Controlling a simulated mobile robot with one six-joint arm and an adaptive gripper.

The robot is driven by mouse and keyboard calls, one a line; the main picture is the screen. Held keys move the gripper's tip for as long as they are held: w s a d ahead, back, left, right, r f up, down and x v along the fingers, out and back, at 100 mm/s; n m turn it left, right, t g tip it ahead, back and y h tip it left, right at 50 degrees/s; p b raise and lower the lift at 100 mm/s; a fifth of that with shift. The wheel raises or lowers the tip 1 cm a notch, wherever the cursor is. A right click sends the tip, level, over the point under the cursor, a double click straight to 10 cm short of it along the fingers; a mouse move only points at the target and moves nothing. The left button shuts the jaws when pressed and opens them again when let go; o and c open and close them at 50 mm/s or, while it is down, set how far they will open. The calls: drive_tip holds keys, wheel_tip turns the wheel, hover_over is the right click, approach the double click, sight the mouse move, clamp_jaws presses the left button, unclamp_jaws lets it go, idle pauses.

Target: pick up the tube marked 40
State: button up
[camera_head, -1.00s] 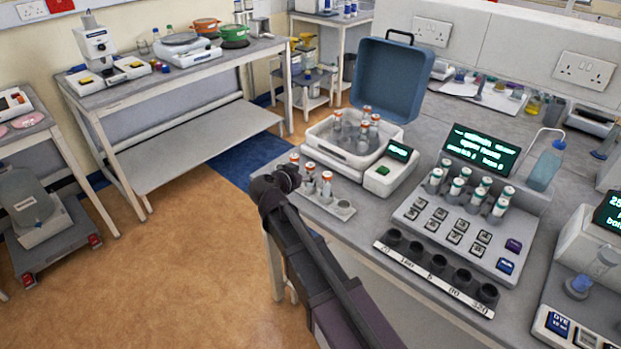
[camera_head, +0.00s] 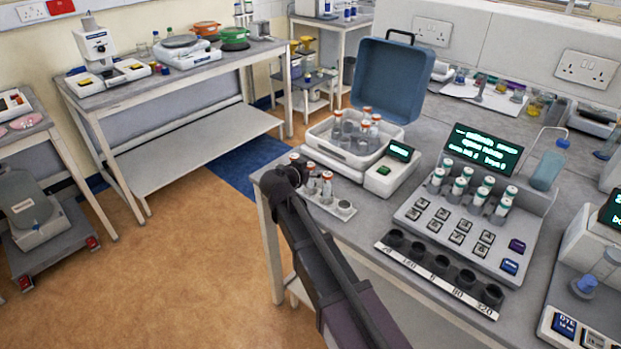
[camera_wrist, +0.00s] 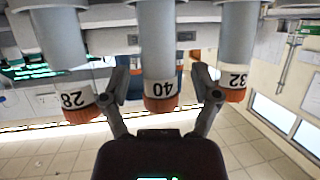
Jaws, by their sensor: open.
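The tube marked 40 (camera_wrist: 163,60) is in the middle of the wrist view, which looks upside down. It is grey-white with an orange cap and a label reading 40. My gripper (camera_wrist: 161,84) is open, with one finger on each side of this tube near its capped end. I cannot tell whether either finger touches it. The tube marked 28 (camera_wrist: 60,50) is to its left and the tube marked 32 (camera_wrist: 238,50) to its right. In the head view, a small rack (camera_head: 343,210) with capped tubes stands at the bench's left edge, and my arm partly hides it.
Behind the rack are a white tray (camera_head: 318,138) of several tubes and a blue open lid (camera_head: 385,85). A keypad device (camera_head: 440,235) with several tubes stands to the right, with a row of dark holders (camera_head: 438,264) in front. Free floor (camera_head: 170,260) lies left.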

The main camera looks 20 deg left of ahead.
sight(311, 164)
drive_tip(key=c, duration=0.9)
drive_tip(key=shift+r, duration=0.1)
wheel_tip(311, 164, up, 3)
drive_tip(key=p, duration=0.3)
drive_tip(key=shift+r+p, duration=0.2)
drive_tip(key=shift+p, duration=0.15)
drive_tip(key=s+d, duration=0.4)
drive_tip(key=s, duration=0.3)
drive_tip(key=s+d+r+p, duration=0.1)
drive_tip(key=s+d, duration=0.2)
drive_tip(key=s, duration=0.4)
drive_tip(key=shift+d+r, duration=0.2)
drive_tip(key=shift+d, duration=0.2)
